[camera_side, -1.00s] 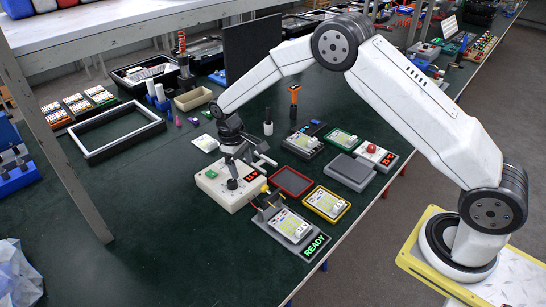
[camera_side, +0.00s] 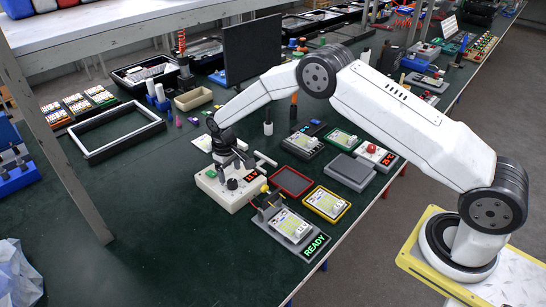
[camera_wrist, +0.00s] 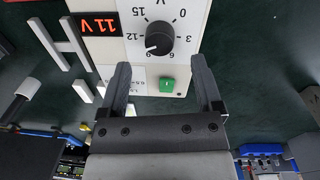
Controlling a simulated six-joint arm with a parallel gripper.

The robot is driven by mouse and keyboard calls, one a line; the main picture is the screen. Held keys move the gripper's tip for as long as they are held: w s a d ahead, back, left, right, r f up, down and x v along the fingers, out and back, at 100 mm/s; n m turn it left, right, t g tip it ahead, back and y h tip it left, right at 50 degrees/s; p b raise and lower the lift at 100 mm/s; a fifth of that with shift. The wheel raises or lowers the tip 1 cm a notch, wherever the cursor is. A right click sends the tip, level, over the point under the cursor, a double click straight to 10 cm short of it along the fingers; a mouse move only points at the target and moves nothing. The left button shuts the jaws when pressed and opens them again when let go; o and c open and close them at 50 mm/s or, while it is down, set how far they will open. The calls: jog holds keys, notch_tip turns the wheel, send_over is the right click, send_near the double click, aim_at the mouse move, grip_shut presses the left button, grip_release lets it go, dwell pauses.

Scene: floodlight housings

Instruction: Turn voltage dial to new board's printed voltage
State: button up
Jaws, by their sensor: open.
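The voltage dial (camera_wrist: 160,39) is a black knob on a white supply box (camera_side: 216,193); the dial also shows in the side view (camera_side: 232,184). Its white mark points to the lower left in the wrist view, near the 9. The red display (camera_wrist: 100,24) reads 11 V. My gripper (camera_wrist: 161,66) is open and empty, its fingers apart and off the dial, above the box near the green button (camera_wrist: 167,86). A board (camera_side: 289,226) sits in the grey fixture with a green READY sign (camera_side: 315,245). Its print is too small to read.
A yellow-framed board (camera_side: 327,204), an empty red tray (camera_side: 291,182) and a grey box (camera_side: 349,172) are right of the supply. A red-button unit (camera_side: 371,149) is behind.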

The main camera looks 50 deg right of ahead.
aim_at(231, 181)
jog(key=shift+d+f, duration=0.15)
jog(key=shift+f, duration=1.9)
grip_shut()
jog(key=shift+m, duration=1.4)
grip_release()
